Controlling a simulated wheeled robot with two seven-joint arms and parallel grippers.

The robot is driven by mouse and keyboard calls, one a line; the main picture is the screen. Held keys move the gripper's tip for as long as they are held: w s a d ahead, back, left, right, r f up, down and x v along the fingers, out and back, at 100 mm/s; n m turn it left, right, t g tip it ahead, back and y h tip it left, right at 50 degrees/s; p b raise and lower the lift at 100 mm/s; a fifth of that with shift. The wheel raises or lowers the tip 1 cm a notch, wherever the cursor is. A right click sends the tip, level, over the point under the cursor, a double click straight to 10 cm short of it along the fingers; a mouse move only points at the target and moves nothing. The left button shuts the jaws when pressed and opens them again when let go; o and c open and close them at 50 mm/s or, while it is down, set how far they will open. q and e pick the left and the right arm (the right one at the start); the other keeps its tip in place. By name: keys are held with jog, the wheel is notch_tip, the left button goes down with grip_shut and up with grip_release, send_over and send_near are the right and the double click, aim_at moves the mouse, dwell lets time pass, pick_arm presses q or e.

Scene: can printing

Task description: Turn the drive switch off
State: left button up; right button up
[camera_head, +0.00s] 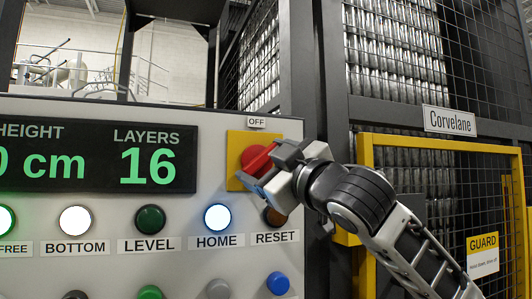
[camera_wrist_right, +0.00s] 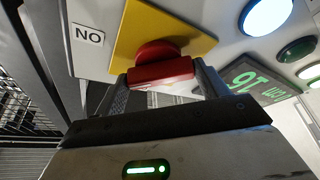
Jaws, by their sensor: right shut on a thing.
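The drive switch is a red rotary knob (camera_head: 256,157) with a raised bar handle, on a yellow square plate (camera_head: 235,142) at the right of the control panel. An OFF label (camera_head: 257,123) sits above the plate. In the right wrist view the red knob (camera_wrist_right: 160,68) lies between both fingers, and an upside-down ON label (camera_wrist_right: 89,35) is beside the plate. My right gripper (camera_head: 268,168) is shut on the knob's handle and covers part of it in the head view. The ON label is hidden there. My left gripper is not in view.
The panel has a display (camera_head: 95,155) reading 16 layers, and rows of round buttons. The HOME button (camera_head: 218,218) is lit; the RESET button (camera_head: 275,216) is close under my right gripper. A yellow guard frame (camera_head: 366,160) and mesh cage stand at the right.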

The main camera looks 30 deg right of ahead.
jog(key=shift+d+r+n+y, duration=0.15)
jog(key=shift+n+y, duration=0.35)
jog(key=shift+n, duration=0.7)
jog(key=n+g+y, duration=0.1)
jog(key=n, duration=0.2)
jog(key=shift+g, duration=0.3)
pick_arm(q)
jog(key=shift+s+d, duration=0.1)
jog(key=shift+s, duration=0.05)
pick_arm(e)
jog(key=n+g, duration=0.1)
jog(key=n, duration=0.1)
jog(key=n+g, duration=0.1)
jog(key=n, duration=0.2)
jog(key=shift+r+n, duration=0.15)
jog(key=shift+n, duration=0.15)
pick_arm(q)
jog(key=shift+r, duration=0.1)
pick_arm(e)
jog(key=o, duration=1)
